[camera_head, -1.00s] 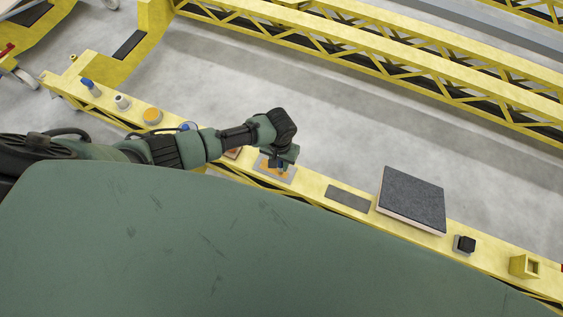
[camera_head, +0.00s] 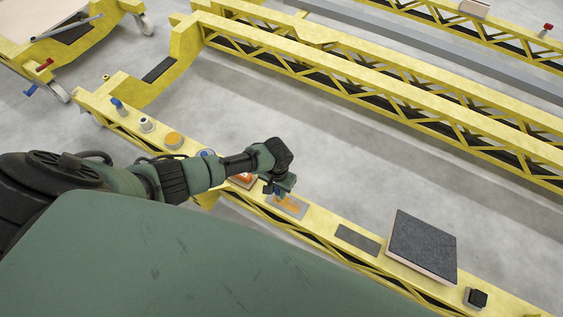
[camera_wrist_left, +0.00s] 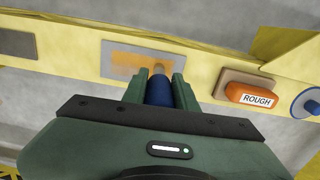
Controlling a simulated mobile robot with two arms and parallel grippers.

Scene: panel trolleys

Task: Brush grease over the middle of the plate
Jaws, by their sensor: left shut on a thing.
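The grey plate (camera_head: 291,207) lies on the yellow beam, with an orange smear across its middle; it also shows in the wrist view (camera_wrist_left: 112,48). My left gripper (camera_head: 274,188) is shut on a brush with a blue handle (camera_wrist_left: 159,92) and a tan tip (camera_wrist_left: 159,69). In the head view the gripper is at the plate's upper left end. In the wrist view the brush tip overlaps the right part of the plate; whether it touches is unclear. My right gripper is in neither view.
An orange block marked ROUGH (camera_wrist_left: 250,95) sits on the beam (camera_head: 325,228) close beside the plate. A dark grey pad (camera_head: 358,239), a thick dark-topped panel (camera_head: 423,245) and a black-topped block (camera_head: 475,298) lie further right. An orange-topped round tub (camera_head: 174,140) stands left.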

